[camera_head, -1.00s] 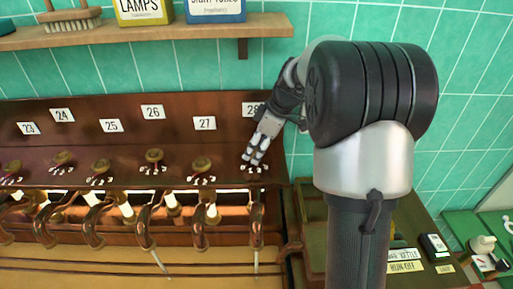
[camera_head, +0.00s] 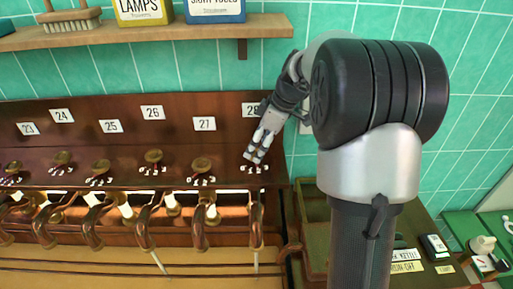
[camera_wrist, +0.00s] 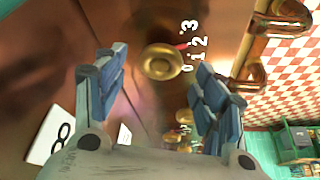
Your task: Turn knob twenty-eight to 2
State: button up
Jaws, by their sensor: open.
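The 28 plate (camera_head: 252,110) is at the right end of the dark wooden panel, partly covered by my gripper (camera_head: 257,156). Knob twenty-eight is hidden behind the fingers in the head view. In the wrist view a round brass knob (camera_wrist: 161,62) shows between the spread fingers of my gripper (camera_wrist: 162,68). A red pointer is on its right side, towards the white digits 0 to 3 (camera_wrist: 195,46). It points near 1 and 2; I cannot tell exactly which. My gripper is open, one finger on each side of the knob, with gaps visible.
Knob twenty-seven (camera_head: 201,164) and several other brass knobs run along the panel to the left. Copper pipes and taps (camera_head: 199,213) lie below. A wooden shelf (camera_head: 150,38) with tins and a brush is above. A green tray (camera_head: 314,215) stands at lower right.

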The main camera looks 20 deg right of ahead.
jog(key=v, duration=1)
jog(key=shift+s, duration=0.1)
